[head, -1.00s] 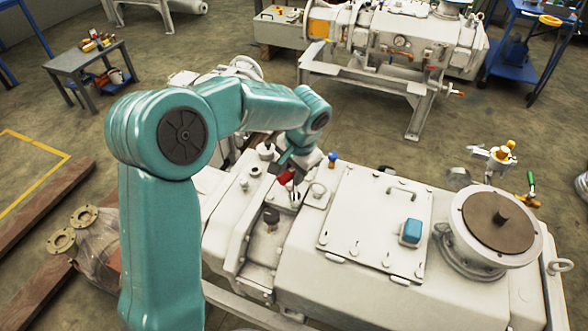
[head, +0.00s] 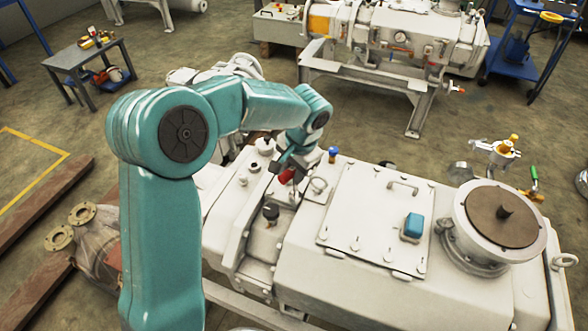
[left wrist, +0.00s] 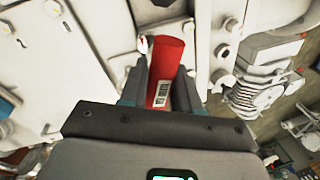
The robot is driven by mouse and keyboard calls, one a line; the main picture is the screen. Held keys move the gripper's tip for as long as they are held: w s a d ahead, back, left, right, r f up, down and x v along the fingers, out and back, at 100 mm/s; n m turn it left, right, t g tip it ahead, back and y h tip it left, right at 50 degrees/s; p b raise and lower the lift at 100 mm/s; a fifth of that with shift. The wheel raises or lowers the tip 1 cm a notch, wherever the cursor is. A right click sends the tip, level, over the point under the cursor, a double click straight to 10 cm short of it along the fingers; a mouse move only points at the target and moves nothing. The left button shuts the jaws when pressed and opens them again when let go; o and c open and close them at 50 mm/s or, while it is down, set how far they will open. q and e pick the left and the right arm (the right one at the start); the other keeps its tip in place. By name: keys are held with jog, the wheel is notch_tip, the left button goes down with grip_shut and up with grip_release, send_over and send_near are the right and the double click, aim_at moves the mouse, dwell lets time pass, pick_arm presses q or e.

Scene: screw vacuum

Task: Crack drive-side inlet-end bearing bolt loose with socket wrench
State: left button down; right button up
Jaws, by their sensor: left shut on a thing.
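My left gripper (head: 285,168) is over the white machine, at the end of the teal arm. It is shut on a red cylindrical grip with a barcode label, which I take for the socket wrench (left wrist: 171,58). Its red part also shows in the head view (head: 287,176), small and partly covered by the gripper. In the left wrist view the two fingers (left wrist: 160,92) stand on either side of the red grip. I cannot make out the wrench's working end or whether it touches a bolt. I cannot tell which bolt is the drive-side inlet-end one. My right gripper is not in view.
Another machine stands behind.

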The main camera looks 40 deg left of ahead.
pick_arm(q)
jog(key=shift+f+b, duration=0.65)
dwell(0.6)
jog(key=shift+n+b, duration=0.3)
jog(key=shift+n, duration=0.9)
jog(key=n+g, duration=0.1)
jog(key=n, duration=0.4)
jog(key=shift+r, duration=0.1)
jog(key=n+g, duration=0.1)
jog(key=n, duration=0.4)
jog(key=shift+d+n+h, duration=0.15)
jog(key=shift+n+h, duration=0.25)
jog(key=shift+r+p, duration=1.2)
jog(key=shift+r, duration=0.4)
